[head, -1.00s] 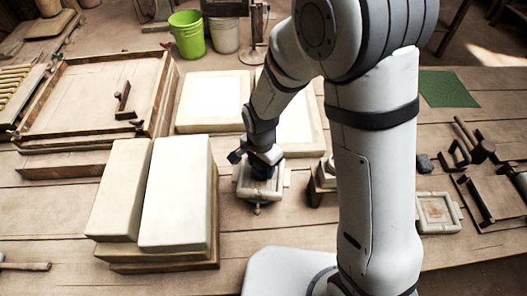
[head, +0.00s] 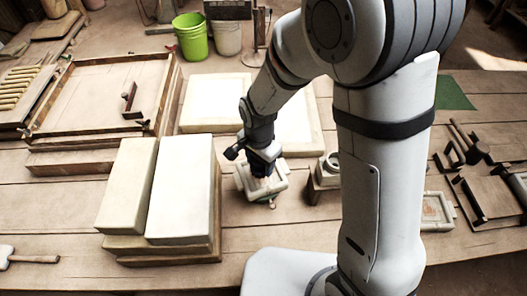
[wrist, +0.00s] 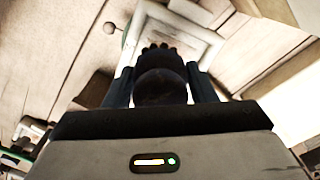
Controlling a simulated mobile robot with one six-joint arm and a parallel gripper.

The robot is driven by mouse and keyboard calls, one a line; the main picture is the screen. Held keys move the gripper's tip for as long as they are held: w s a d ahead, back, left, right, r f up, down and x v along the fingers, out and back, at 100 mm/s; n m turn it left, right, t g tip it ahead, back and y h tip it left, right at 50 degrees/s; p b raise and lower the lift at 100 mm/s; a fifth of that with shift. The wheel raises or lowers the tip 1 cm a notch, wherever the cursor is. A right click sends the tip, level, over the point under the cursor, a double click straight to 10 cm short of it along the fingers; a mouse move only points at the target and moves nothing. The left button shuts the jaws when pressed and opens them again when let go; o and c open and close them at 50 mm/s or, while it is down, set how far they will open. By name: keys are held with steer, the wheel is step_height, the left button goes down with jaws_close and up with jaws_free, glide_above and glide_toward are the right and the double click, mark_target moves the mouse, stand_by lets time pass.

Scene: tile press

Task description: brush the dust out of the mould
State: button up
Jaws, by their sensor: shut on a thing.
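The mould (head: 279,189) is a pale square frame with a raised rim, on the bench in the middle of the head view. Part of its rim also shows in the wrist view (wrist: 205,40). My gripper (head: 262,166) is over the mould, pointing down. In the wrist view its two dark fingers are shut on a dark, rounded brush (wrist: 160,85), whose tufted end points at the mould's inside. I cannot tell whether the tufts touch the mould floor. The gripper and brush hide much of the inside, so dust there cannot be made out.
Two tall pale blocks (head: 182,190) stand close on the left. A small stand (head: 322,180) is close on the right, next to my arm. Pale slabs (head: 215,102) lie behind. A second mould-like frame (head: 436,211) and dark tools (head: 470,150) lie farther right. Bare planks are in front.

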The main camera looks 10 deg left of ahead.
steer(key=shift+r+p, duration=0.9)
steer(key=shift+r, duration=0.75)
